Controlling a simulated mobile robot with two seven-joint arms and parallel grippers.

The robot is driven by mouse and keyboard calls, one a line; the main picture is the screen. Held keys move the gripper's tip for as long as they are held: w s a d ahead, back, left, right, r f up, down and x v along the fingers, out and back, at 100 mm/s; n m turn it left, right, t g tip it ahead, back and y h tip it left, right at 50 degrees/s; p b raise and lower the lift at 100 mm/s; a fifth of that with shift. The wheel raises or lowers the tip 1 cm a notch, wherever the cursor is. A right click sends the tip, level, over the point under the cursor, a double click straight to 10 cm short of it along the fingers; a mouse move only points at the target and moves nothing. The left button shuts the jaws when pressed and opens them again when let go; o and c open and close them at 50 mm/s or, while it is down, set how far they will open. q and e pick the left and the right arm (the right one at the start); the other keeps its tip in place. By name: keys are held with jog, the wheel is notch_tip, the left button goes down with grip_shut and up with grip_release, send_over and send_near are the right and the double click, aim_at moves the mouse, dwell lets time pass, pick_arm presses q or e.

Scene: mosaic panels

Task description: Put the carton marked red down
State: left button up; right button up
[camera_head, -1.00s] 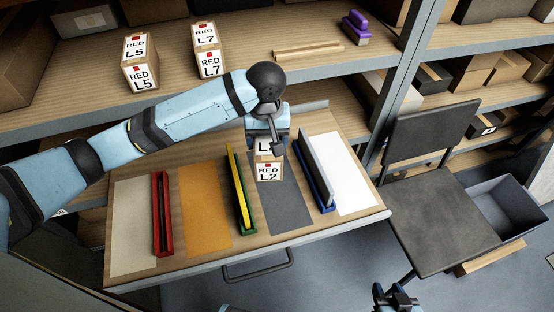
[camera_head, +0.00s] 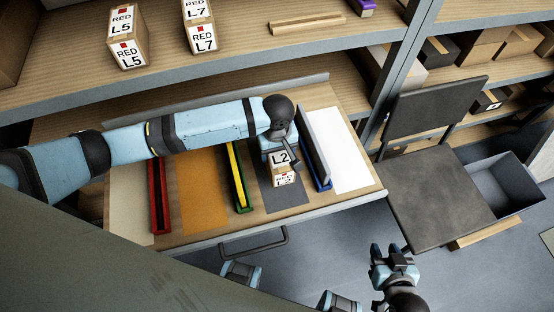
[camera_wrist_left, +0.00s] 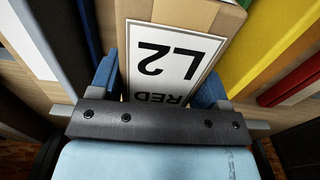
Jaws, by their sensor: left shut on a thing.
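The carton marked RED L2 (camera_head: 283,174) is a brown box with white labels, over the dark grey panel (camera_head: 288,198) in the pulled-out drawer. My left gripper (camera_head: 279,146) is shut on it from above and behind. In the left wrist view the carton (camera_wrist_left: 172,55) sits between the two blue fingers (camera_wrist_left: 166,84), its L2 label upside down. Whether its base touches the panel is hard to tell. My right gripper (camera_head: 390,251) is open and empty, low over the floor in front of the chair.
Beige, orange (camera_head: 203,197) and white (camera_head: 337,150) panels lie beside the grey one. Between them stand a red divider (camera_head: 158,197), a yellow-green divider (camera_head: 238,178) and a blue one (camera_head: 318,160). RED L5 (camera_head: 127,38) and RED L7 (camera_head: 199,28) cartons stand on the shelf. A chair (camera_head: 432,195) is right.

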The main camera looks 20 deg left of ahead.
pick_arm(q)
jog(key=shift+w+f, duration=0.1)
jog(key=shift+f, duration=2.6)
jog(key=o, duration=1.5)
jog(key=shift+f, duration=0.15)
jog(key=shift+c, duration=0.2)
notch_tip(320, 180, up, 12)
jog(key=shift+r, duration=0.15)
